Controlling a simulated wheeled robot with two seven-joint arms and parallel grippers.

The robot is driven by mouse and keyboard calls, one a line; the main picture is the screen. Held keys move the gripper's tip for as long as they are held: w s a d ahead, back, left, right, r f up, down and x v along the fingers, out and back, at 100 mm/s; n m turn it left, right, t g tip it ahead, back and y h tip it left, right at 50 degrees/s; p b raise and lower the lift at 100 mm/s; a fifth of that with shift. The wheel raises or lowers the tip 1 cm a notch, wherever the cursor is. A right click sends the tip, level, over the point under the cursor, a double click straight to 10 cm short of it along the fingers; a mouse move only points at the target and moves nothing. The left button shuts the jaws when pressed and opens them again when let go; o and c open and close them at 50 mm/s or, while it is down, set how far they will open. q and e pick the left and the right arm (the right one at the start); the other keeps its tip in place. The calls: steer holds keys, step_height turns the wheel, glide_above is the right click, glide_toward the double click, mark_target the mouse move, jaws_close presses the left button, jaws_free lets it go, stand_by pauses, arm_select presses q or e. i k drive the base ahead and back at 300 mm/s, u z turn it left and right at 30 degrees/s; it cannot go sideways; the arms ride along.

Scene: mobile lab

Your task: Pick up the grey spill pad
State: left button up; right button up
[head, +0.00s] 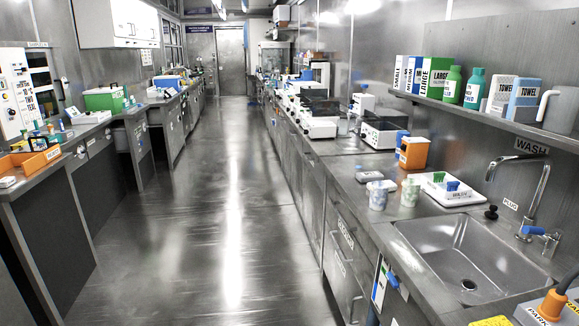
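I cannot pick out the grey spill pad for certain. A small flat grey-blue item (369,176) lies on the right counter, behind the patterned cups; it is too small to tell whether it is the pad. No pad shows on the visible floor. Neither of my grippers is in view.
The right counter (345,163) holds a sink (470,255), a tap (520,200), patterned cups (377,195), a white tray (455,198) and an orange box (413,153). A shelf (490,112) overhangs it. The left bench holds an orange tray (35,161). The aisle floor (215,210) is clear.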

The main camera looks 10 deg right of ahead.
mark_target(364, 176)
steer(key=u, duration=0.35)
steer(key=i, duration=1.5)
steer(key=z, duration=0.3)
